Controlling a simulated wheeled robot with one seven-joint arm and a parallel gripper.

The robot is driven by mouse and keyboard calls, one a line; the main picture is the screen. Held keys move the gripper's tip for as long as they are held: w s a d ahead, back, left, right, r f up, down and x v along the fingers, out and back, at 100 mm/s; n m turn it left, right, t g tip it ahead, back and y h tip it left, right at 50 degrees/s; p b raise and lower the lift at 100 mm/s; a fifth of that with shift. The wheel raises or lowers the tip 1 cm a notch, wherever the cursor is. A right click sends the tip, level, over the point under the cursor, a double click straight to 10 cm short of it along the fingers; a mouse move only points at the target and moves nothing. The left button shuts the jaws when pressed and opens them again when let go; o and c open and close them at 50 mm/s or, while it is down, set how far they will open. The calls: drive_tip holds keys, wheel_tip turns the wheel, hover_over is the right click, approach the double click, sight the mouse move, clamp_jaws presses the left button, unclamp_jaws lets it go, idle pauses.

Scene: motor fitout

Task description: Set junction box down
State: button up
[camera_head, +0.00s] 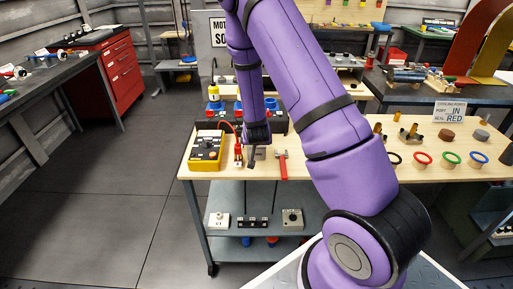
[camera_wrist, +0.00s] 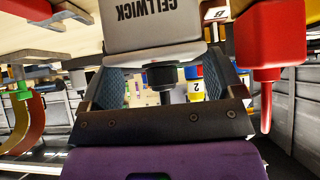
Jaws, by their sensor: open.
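A grey box lettered CELLWICK (camera_wrist: 150,28), likely the junction box, shows upside down in the wrist view. It has a dark round fitting (camera_wrist: 163,75) on its near side. My gripper (camera_wrist: 166,88) is open, with its blue textured pads on either side of that fitting and the box just beyond or between them; contact cannot be told. In the head view my gripper (camera_head: 256,150) is low at the front of the wooden bench (camera_head: 330,170), between a red tool and a red-handled hammer. There the box is mostly hidden by my gripper.
A yellow meter (camera_head: 206,150) and the red tool (camera_head: 238,153) stand left of my gripper; the hammer (camera_head: 282,165) lies close on its right. Blue cups (camera_head: 214,106) are behind. Coloured rings (camera_head: 451,156) lie at right. More boxes (camera_head: 292,219) sit on the lower shelf (camera_head: 260,245).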

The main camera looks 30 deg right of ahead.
drive_tip(key=shift+x, duration=1.6)
drive_tip(key=c, duration=0.8)
drive_tip(key=shift+r, duration=0.1)
drive_tip(key=shift+c, duration=0.2)
